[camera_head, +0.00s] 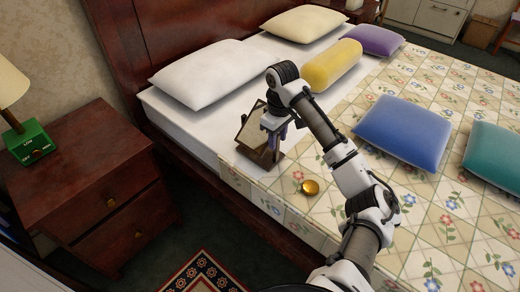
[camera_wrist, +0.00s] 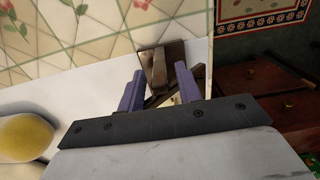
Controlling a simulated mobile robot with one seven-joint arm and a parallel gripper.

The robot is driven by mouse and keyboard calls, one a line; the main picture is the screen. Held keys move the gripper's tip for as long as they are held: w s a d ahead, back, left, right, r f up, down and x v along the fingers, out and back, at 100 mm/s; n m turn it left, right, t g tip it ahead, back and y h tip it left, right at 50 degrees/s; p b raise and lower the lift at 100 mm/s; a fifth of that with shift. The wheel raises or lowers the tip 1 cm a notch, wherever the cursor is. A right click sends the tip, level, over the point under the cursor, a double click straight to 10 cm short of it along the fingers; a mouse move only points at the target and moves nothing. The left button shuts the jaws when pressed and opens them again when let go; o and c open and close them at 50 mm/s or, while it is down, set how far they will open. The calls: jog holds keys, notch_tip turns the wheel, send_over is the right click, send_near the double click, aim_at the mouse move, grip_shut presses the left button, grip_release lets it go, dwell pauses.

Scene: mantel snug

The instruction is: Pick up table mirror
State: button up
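The table mirror (camera_head: 249,125) stands on the near edge of the bed, with a dark wooden frame, a tilted pane and a brown base. My gripper (camera_head: 277,143) points down at its right side, partly covering it. In the wrist view, the purple fingers of my gripper (camera_wrist: 159,69) are spread apart. The brown wooden part of the mirror (camera_wrist: 173,50) shows between and just beyond the fingertips. Contact with either finger cannot be made out. The rest of the mirror is largely hidden behind the gripper.
White (camera_head: 209,73), yellow (camera_head: 332,64) and blue (camera_head: 404,130) pillows lie around the arm. A dark nightstand (camera_head: 88,180) with a green lamp (camera_head: 28,142) stands at left.

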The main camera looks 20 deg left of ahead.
grip_shut()
jog(key=shift+r, duration=0.1)
